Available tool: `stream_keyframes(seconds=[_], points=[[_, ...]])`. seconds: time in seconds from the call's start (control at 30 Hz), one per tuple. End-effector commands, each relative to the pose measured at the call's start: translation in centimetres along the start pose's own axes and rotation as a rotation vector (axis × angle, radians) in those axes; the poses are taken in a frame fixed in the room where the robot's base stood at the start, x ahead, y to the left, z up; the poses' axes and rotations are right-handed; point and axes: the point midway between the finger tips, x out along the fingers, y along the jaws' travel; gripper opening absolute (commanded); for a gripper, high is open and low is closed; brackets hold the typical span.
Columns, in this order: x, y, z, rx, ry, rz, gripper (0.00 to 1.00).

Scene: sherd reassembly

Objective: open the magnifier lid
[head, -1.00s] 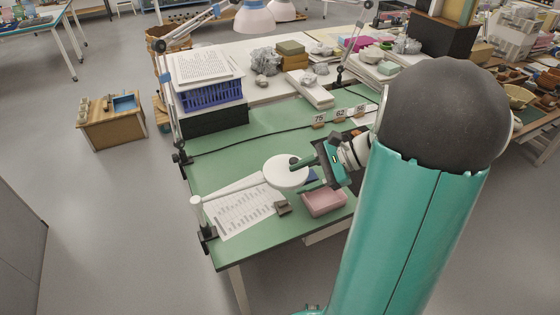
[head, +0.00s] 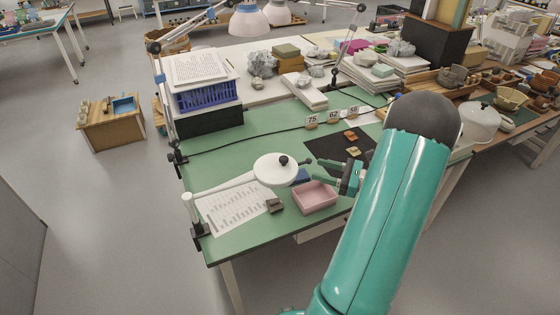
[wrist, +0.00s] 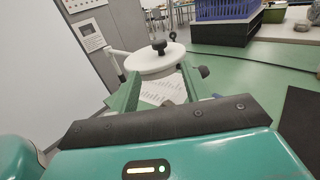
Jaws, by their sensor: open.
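The magnifier lid (head: 272,170) is a round white disc with a dark knob (head: 283,160) on top. It sits at the end of a white arm (head: 228,186) clamped at the table's left edge, above a printed sheet (head: 232,212). In the wrist view the lid (wrist: 150,62) lies flat ahead, and its knob (wrist: 158,46) stands up. My gripper (head: 342,170) is open and empty, to the right of the lid and apart from it. In the wrist view the two green fingers (wrist: 156,90) point toward the lid, one on each side.
A pink tray (head: 314,196) stands just below my gripper, and a small dark block (head: 275,205) lies left of it. A black mat (head: 325,147) with sherds (head: 351,136) is behind. A blue crate (head: 205,93) stands at the back left.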

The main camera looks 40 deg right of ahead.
Motion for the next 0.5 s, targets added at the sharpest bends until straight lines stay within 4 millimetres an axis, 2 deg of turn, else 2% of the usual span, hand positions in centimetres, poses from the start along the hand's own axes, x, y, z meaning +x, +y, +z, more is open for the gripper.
stream_keyframes(seconds=[0.5], points=[[9.8,0.2,0.0,-0.001,0.001,0.005,0.47]])
